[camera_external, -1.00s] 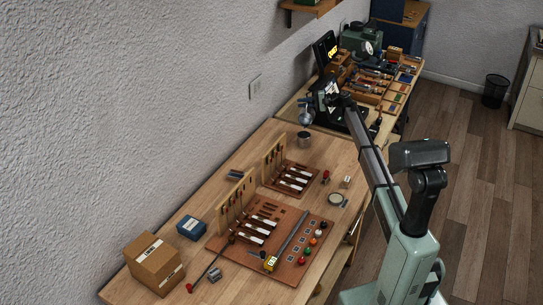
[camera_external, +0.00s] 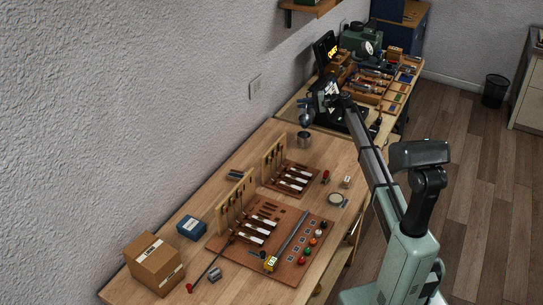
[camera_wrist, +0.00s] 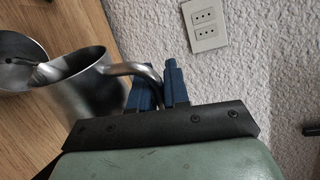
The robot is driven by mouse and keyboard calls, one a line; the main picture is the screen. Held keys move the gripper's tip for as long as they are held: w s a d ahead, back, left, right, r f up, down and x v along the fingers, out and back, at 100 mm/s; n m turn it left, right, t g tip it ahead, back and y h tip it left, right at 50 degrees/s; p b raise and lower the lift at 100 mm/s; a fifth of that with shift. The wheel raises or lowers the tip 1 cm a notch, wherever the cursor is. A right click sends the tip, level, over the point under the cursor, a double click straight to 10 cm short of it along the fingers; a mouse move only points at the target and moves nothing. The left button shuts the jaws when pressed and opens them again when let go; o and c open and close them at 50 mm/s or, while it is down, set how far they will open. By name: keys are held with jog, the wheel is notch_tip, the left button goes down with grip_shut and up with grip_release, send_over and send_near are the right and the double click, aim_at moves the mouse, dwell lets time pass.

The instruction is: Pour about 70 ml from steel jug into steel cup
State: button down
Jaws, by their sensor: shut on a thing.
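The steel jug (camera_wrist: 85,88) is in the wrist view, its lip pointing left toward the steel cup (camera_wrist: 14,62). My gripper (camera_wrist: 160,88), with blue fingers, is shut on the jug's curved handle. In the external view the jug (camera_external: 305,117) hangs tilted above and slightly behind the cup (camera_external: 304,140), which stands upright on the bench. The jug's lip overlaps the cup's rim in the wrist view. The cup is cut off by the left edge there. I cannot make out a stream or the liquid level in either vessel.
The wooden bench (camera_external: 235,160) is clear around the cup. Tool racks and a brown work mat (camera_external: 285,225) lie nearer. A black stand and a crowded second bench are beyond. The wall (camera_external: 180,90) runs close along the left.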

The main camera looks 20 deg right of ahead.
jog(key=shift+s+a+r, duration=0.1)
jog(key=shift+s, duration=0.1)
jog(key=w, duration=0.1)
jog(key=w+d+f+m, duration=0.1)
jog(key=w+f+m, duration=0.1)
jog(key=shift+w+d, duration=0.35)
jog(key=shift+w+d+f+m+g+y, duration=0.2)
jog(key=shift+f+m+g+y, duration=0.15)
jog(key=shift+m, duration=0.25)
jog(key=shift+w+d+f+m, duration=0.2)
jog(key=shift+w+f+m, duration=0.2)
jog(key=shift+f, duration=0.1)
jog(key=shift+w+d+m+g+y, duration=0.2)
jog(key=shift+w+m+g+y, duration=0.1)
jog(key=shift+m, duration=0.5)
dwell(0.6)
